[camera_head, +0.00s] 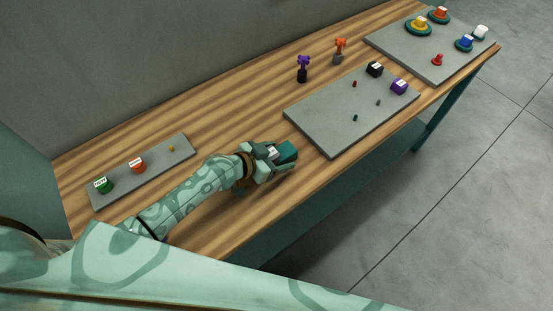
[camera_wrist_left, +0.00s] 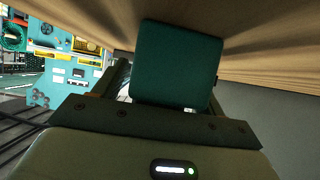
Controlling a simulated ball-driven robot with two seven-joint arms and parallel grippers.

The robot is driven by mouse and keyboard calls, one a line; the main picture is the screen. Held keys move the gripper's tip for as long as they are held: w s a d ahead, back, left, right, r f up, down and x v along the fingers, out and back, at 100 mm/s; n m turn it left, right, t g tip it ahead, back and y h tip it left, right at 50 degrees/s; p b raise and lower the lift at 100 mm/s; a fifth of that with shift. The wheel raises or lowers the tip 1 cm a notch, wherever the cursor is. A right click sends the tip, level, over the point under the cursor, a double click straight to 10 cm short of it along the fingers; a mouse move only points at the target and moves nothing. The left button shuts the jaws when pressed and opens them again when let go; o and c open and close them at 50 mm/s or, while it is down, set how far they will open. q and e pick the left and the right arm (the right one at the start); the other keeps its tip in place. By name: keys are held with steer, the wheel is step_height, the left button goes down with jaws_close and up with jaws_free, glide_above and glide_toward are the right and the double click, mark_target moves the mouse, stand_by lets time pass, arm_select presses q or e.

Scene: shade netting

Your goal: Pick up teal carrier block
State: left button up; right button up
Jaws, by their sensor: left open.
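The teal carrier block (camera_head: 287,149) is at the near middle of the wooden table, at the end of my left arm. My left gripper (camera_head: 279,156) is at the block, with its jaws open. In the left wrist view the teal block (camera_wrist_left: 178,60) fills the space in front of the palm, with parts of the fingers showing at its left and right sides. I cannot tell whether the fingers touch it. A pale label shows beside the block in the head view, partly hidden by the gripper. My right gripper is not in view.
A grey board (camera_head: 325,122) with small pegs, a black block (camera_head: 375,69) and a purple block (camera_head: 399,86) lies to the right. A narrow grey strip (camera_head: 120,191) with green and orange pieces lies left. Purple (camera_head: 303,65) and orange (camera_head: 340,48) upright pieces stand behind.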

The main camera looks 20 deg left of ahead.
arm_select(q)
steer(key=c, duration=1.2)
steer(key=shift+o, duration=0.3)
steer(key=shift+r, duration=0.1)
steer(key=shift+r, duration=0.1)
